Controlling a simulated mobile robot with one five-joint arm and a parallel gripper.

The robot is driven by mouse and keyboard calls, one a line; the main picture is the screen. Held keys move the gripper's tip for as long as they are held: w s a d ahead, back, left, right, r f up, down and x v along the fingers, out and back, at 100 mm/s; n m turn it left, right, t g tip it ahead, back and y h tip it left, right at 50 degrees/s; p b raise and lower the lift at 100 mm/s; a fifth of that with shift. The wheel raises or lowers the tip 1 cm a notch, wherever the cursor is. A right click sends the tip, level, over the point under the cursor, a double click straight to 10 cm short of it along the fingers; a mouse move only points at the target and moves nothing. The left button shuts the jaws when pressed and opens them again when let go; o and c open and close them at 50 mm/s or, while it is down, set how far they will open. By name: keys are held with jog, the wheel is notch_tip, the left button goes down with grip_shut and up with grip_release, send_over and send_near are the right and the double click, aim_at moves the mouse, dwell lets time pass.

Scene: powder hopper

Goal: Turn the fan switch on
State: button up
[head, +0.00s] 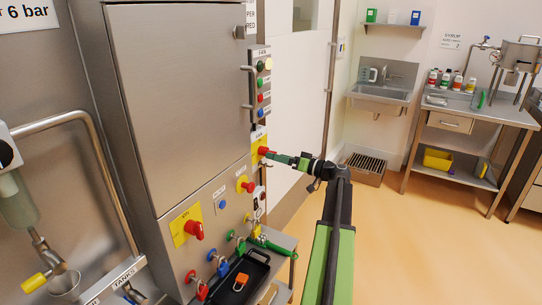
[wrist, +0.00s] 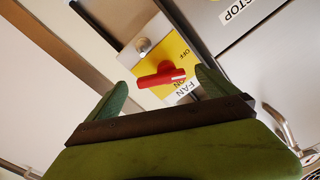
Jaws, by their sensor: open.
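The fan switch is a red rotary handle (wrist: 161,75) on a yellow and white plate (wrist: 175,52) marked FAN, ON and OFF in the wrist view. In the head view the red handle (head: 263,151) sits on the narrow side of the steel cabinet. My gripper (wrist: 161,91) is open, with one green finger on each side of the handle. I cannot tell whether a finger touches it. In the head view my gripper (head: 275,156) reaches in from the right, close to the handle. Which mark the handle points to is unclear.
The steel cabinet (head: 180,100) carries a larger red switch (head: 194,229), another red knob (head: 248,186) and a button strip (head: 262,85) above the fan switch. Colored padlocks hang low, above a black tray (head: 245,277). Open floor (head: 430,240) lies to the right.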

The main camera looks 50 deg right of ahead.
jog(key=x, duration=0.4)
jog(key=shift+w, duration=0.2)
